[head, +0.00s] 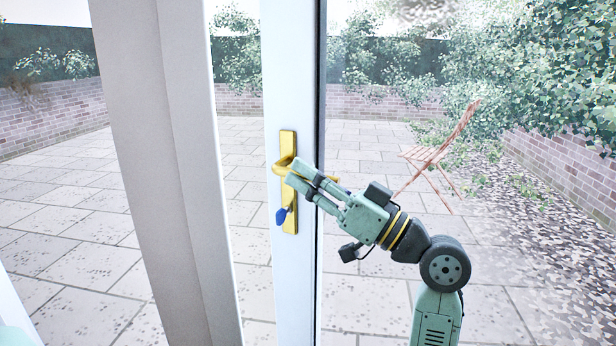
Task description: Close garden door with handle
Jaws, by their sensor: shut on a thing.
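The garden door (292,80) has a white frame with a glass pane to the right of its stile. A brass handle (283,163) on a long brass plate sits at mid-height on the stile, with a blue key or knob (281,216) below it. My gripper (298,177) reaches in from the right and its fingers are shut on the brass handle. The fingers hide part of the lever and plate. The door stands apart from the grey-white frame post (165,150), with a gap showing paving between them.
Outside is a paved patio (70,230) with brick walls and hedges. A wooden folding chair (440,150) stands beyond the glass on the right. The post stands left of the door. The paving in the gap looks clear.

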